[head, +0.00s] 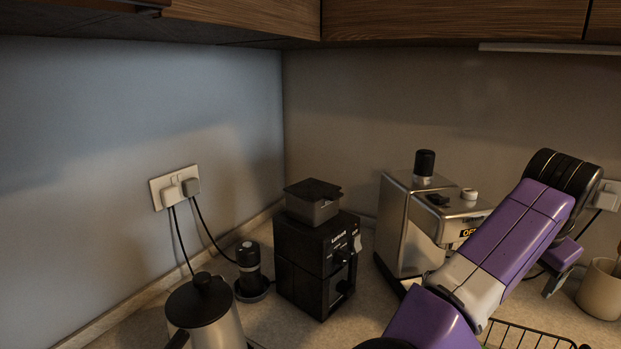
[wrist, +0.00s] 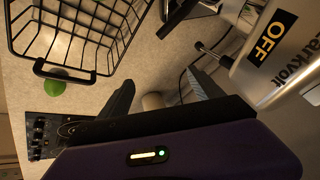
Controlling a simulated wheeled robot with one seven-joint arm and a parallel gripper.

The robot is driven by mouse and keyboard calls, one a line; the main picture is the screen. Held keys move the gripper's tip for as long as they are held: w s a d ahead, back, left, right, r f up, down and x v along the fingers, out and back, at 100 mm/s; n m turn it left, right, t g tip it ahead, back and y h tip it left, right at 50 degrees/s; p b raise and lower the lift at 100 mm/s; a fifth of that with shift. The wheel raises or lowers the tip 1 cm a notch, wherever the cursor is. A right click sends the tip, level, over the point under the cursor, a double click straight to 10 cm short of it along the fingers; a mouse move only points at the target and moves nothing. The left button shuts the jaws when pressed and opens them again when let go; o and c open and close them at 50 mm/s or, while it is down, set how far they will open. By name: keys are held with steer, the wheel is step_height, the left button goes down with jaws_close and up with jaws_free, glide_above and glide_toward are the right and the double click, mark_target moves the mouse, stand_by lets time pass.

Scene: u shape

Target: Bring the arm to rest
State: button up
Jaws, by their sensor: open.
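My gripper (wrist: 158,88) shows in the wrist view with its two dark fingers apart, and nothing is visible between them. In the head view my purple arm reaches up to the right across the counter and bends at a black joint. A grey finger of my gripper (head: 558,278) shows below that bend, and the rest of the gripper is mostly hidden. The steel coffee machine (head: 397,222) stands left of and behind the arm; its OFF label (wrist: 270,40) faces the wrist view.
A black grinder (head: 303,265), a dark cylinder (head: 249,262) and a kettle (head: 205,310) stand on the left. A wire basket (head: 530,335) is at the lower right, with a green round thing (wrist: 55,82) by it in the wrist view. Wooden cabinets (head: 450,20) hang above.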

steer(key=d+r+n+t+h, duration=0.4)
steer(key=d+r+t+h, duration=0.2)
steer(key=d+r+h, duration=0.15)
steer(key=s+a+f+n+t+y, duration=0.4)
steer(key=s+a+n+t, duration=0.15)
steer(key=a, duration=0.45)
steer(key=s+a+f+n+t+y, duration=0.45)
steer(key=a+n+t, duration=0.2)
steer(key=a, duration=0.35)
steer(key=s+a+f+g+y, duration=0.1)
steer(key=s+a+f, duration=0.3)
steer(key=s, duration=0.6)
steer(key=s+a+f+g+y, duration=0.1)
steer(key=s+a+f+g, duration=0.2)
steer(key=s+f, duration=0.3)
steer(key=s+a+f+m+g+y, duration=0.1)
steer(key=s+a+f+g, duration=0.2)
steer(key=s, duration=1.3)
step_height(320, 180, down, 2)
steer(key=shift+a+f+y, duration=0.2)
steer(key=shift+a+y, duration=0.1)
steer(key=shift+a, duration=0.85)
